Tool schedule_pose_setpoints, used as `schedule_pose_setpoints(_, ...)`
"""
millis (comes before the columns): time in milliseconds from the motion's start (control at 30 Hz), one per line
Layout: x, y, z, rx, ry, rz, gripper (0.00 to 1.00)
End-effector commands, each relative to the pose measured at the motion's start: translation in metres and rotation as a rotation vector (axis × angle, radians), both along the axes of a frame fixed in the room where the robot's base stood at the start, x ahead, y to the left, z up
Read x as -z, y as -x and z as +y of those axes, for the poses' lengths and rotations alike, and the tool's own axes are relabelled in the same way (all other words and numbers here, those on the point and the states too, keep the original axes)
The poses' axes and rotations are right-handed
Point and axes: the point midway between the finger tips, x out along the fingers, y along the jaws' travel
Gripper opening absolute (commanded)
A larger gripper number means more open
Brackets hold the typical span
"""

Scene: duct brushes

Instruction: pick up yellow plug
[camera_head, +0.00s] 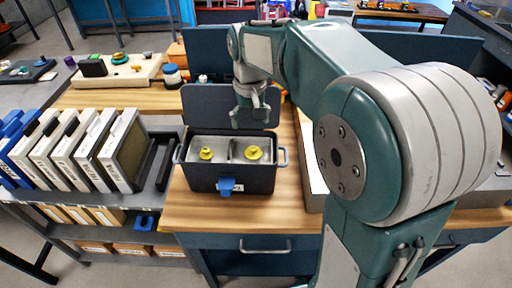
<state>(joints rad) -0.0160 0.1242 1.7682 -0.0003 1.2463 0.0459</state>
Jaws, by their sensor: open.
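Two yellow plugs show in the head view: a left plug (206,154) and a right plug (254,153). Each sits in its own light compartment of an open dark box (231,180) on the wooden worktop. My gripper (250,117) is open and empty, pointing down in front of the box's raised lid (212,106). In the picture it is above the right plug and clear of it. How far it is from the plugs in depth is hard to tell.
The box has side handles and a blue latch (228,186) in front. Several upright white-framed panels (88,150) stand on a shelf to the left. A cream board (118,72) with knobs lies behind. Bare wooden worktop (240,213) shows in front of the box.

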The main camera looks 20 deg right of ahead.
Motion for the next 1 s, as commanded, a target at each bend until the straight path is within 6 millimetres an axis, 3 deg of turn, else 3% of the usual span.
schedule_pose_setpoints(333, 0.046, -0.001, 0.001, 0.000, 0.001, 0.008, 0.89)
schedule_pose_setpoints(567, 0.065, -0.001, -0.003, 0.002, -0.001, 0.006, 0.89)
schedule_pose_setpoints(800, 0.101, -0.001, -0.007, 0.001, 0.000, 0.007, 0.89)
schedule_pose_setpoints(1000, 0.109, -0.002, -0.007, 0.001, 0.000, 0.003, 0.89)
